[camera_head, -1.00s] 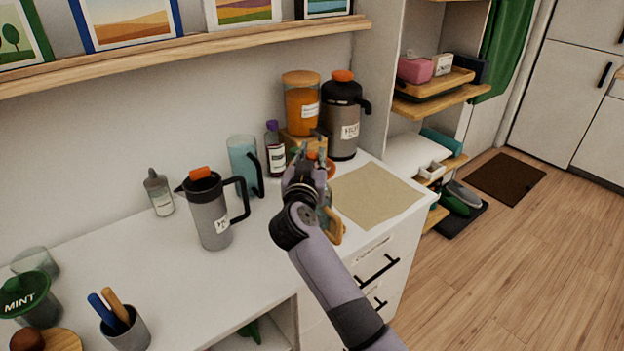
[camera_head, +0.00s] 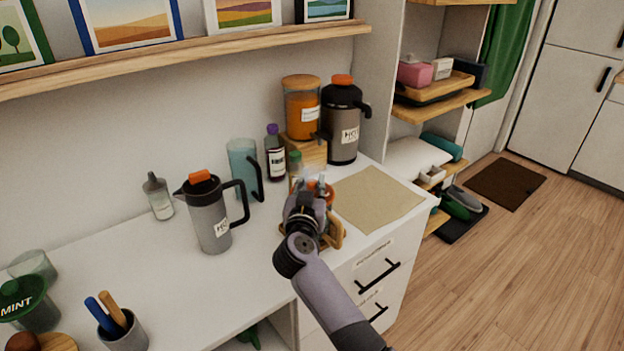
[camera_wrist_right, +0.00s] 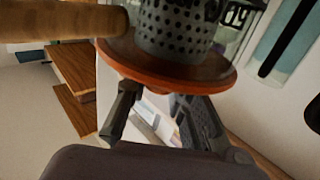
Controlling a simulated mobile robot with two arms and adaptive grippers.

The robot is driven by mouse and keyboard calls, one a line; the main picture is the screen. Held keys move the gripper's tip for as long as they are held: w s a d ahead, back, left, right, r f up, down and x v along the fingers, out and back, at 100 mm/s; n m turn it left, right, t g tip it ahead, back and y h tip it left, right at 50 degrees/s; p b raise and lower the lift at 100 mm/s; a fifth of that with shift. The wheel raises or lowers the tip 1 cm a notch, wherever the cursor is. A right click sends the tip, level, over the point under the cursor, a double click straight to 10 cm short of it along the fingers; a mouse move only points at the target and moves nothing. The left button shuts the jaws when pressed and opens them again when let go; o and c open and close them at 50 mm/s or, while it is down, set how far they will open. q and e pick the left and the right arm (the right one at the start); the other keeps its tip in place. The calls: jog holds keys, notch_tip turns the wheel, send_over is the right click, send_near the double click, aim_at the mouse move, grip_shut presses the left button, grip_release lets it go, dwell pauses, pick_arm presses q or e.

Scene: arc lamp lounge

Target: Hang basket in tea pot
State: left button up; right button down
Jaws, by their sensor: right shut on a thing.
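The basket (camera_wrist_right: 172,32), dark grey with round holes, joins a wide orange-brown rim (camera_wrist_right: 170,68) in the right wrist view. My right gripper (camera_wrist_right: 160,112) is at this rim and shut on the basket. In the head view my right gripper (camera_head: 315,188) hides most of the basket; only a bit of orange shows beside it. The tea pot shows mainly as a wooden handle (camera_head: 335,234) below the gripper. Clear glass (camera_wrist_right: 246,35) shows beside the basket in the wrist view; I cannot tell whether the basket is inside it. My left gripper is out of view.
A green-capped bottle (camera_head: 295,170) stands just behind my right gripper, near a dark bottle (camera_head: 274,155) and a blue pitcher (camera_head: 243,168). A grey jug (camera_head: 210,215) is to the left. A beige mat (camera_head: 378,197) lies bare to the right, near the counter edge.

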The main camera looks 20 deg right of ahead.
jog(key=c, duration=1.4)
grip_release()
jog(key=shift+r+b, duration=0.2)
jog(key=shift+b, duration=0.15)
jog(key=shift+s+a+r, duration=0.15)
jog(key=shift+s+r, duration=0.05)
jog(key=shift+s, duration=0.1)
jog(key=v, duration=1.1)
jog(key=shift+s+p, duration=0.2)
jog(key=shift+p, duration=0.15)
jog(key=shift+r, duration=0.15)
